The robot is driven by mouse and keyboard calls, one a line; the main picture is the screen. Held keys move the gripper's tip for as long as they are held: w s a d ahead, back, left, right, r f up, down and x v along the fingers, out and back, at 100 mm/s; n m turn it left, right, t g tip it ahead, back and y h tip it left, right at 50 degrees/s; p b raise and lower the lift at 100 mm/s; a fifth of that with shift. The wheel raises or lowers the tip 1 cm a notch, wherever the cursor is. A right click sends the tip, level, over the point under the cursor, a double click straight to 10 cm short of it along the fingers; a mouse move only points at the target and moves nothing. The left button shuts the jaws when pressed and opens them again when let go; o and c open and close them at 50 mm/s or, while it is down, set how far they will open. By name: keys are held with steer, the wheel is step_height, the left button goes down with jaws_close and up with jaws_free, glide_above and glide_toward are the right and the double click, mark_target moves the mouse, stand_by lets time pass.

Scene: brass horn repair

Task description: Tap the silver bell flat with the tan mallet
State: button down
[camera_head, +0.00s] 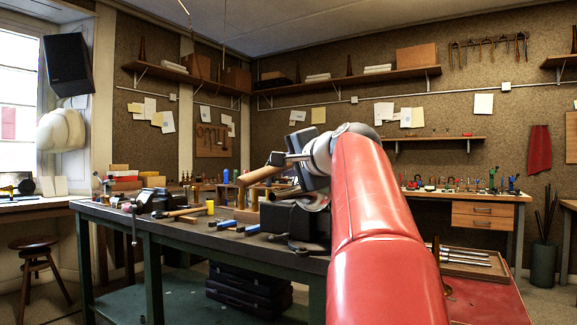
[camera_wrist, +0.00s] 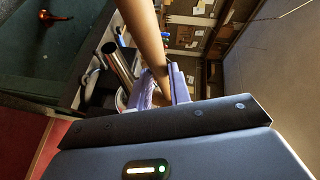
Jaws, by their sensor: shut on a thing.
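My gripper (camera_head: 287,160) is shut on a tan wooden piece of the mallet (camera_head: 262,174), above the dark workbench. In the wrist view, the tan shaft (camera_wrist: 146,38) runs from between my gripper's pale fingers (camera_wrist: 166,88) to the top edge of the picture. A curved silvery piece (camera_head: 314,203), perhaps the silver bell, shows just below my gripper by a black block. In the wrist view a shiny silver tube-like part (camera_wrist: 117,62) lies beside the shaft; I cannot tell whether it is the bell. My arm hides part of this area.
The dark workbench (camera_head: 185,232) carries another wooden-handled mallet (camera_head: 180,212), a yellow cup (camera_head: 210,207), blue-handled tools (camera_head: 226,224) and a black block (camera_head: 284,222). A tray of tools (camera_head: 468,257) lies on a red surface at right. A stool (camera_head: 34,244) stands at left.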

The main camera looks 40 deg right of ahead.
steer(key=shift+f, duration=0.2)
stand_by(0.9)
steer(key=shift+w, duration=0.1)
stand_by(0.4)
